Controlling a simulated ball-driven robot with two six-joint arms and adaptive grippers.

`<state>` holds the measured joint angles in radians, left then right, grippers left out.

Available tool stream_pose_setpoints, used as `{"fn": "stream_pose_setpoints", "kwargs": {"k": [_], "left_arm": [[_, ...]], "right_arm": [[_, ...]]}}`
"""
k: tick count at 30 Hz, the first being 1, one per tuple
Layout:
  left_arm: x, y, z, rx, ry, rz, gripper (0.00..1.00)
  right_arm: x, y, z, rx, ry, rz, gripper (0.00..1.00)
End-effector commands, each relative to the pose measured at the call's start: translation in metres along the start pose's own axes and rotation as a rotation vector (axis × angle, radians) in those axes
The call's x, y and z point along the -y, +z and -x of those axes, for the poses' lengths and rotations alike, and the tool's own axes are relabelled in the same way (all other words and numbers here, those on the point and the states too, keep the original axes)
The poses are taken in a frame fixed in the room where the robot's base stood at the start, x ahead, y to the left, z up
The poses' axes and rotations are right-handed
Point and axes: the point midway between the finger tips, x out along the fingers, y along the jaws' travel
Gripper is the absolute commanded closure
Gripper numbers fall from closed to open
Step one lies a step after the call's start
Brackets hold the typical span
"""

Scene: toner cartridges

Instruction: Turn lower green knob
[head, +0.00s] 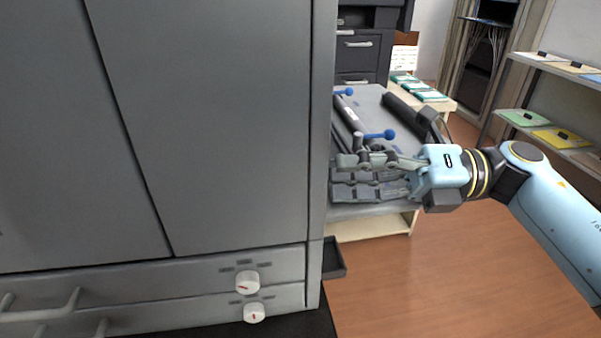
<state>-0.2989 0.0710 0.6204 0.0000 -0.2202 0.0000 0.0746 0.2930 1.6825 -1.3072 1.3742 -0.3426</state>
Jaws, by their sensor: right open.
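Two round white knobs with red marks sit on the lower front of a large grey cabinet, the upper knob (247,282) above the lower knob (254,312). I see no green knob. My right gripper (351,158) is open, with its fingers pointing left beside the cabinet's right edge. It is well above and to the right of both knobs and does not touch them. My left gripper is not in view.
The grey cabinet (215,110) fills the left, with bar handles (75,299) at lower left. A grey machine part with blue-ball levers (380,135) is behind my right gripper. Shelves (560,70) stand at right. The wooden floor (450,275) is open at lower right.

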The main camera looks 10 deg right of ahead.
Motion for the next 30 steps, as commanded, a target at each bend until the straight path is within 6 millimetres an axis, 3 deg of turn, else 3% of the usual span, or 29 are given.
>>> {"fn": "stream_pose_setpoints", "kwargs": {"k": [3,9,21,30], "left_arm": [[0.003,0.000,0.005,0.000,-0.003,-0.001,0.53],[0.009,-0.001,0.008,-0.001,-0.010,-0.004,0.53],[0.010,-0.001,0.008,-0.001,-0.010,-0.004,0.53],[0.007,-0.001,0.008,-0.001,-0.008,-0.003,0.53]], "right_arm": [[-0.004,0.002,-0.028,0.004,0.008,0.000,0.53],[-0.004,0.001,-0.055,0.002,0.006,-0.001,0.53],[-0.003,0.001,-0.063,0.002,0.003,-0.001,0.53],[-0.003,0.001,-0.063,0.002,0.002,-0.001,0.93]]}}
